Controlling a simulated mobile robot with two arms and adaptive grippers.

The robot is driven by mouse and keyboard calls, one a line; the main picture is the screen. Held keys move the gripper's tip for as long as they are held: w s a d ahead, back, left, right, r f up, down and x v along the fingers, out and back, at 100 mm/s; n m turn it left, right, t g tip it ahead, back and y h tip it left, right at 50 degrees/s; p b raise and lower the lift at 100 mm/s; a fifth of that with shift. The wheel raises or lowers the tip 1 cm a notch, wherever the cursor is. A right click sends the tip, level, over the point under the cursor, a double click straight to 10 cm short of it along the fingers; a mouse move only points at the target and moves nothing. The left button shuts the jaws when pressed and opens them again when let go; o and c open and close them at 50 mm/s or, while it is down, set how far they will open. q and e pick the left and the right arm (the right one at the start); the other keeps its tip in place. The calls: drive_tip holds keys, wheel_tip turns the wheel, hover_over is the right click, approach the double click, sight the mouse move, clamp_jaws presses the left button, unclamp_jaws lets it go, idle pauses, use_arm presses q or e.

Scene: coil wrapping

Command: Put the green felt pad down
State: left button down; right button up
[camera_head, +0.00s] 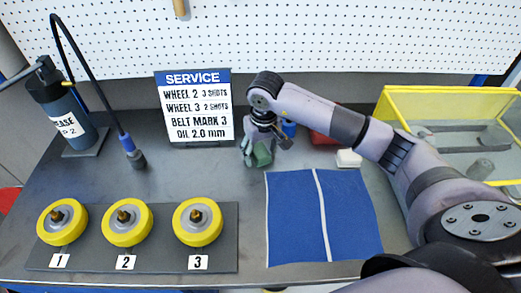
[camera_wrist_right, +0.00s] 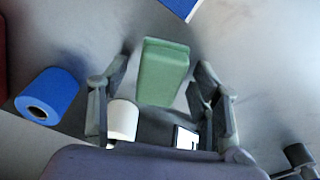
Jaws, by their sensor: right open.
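The green felt pad (camera_head: 263,154) is a small green block at the back middle of the bench, just right of the service sign. My right gripper (camera_head: 266,146) is over it, pointing down. In the right wrist view the pad (camera_wrist_right: 163,72) lies between the two fingers of my right gripper (camera_wrist_right: 163,80). The fingers are open, with a gap on each side of the pad. I cannot tell whether the pad's underside touches the bench. My left gripper is not in view.
A blue mat (camera_head: 290,217) with a white stripe lies in front. Nearby are a blue roll (camera_wrist_right: 50,95), a white cylinder (camera_wrist_right: 122,120) and a white block (camera_head: 349,158). Numbered yellow wheels (camera_head: 127,224) are front left; a yellow-rimmed bin (camera_head: 400,99) is right.

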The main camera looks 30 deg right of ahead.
sight(263, 155)
drive_tip(key=shift+r, duration=0.65)
wheel_tip(263, 155, up, 11)
drive_tip(key=s+b, duration=0.1)
drive_tip(key=b, duration=0.1)
drive_tip(key=shift+s+b, duration=0.25)
drive_tip(key=shift+b, duration=0.15)
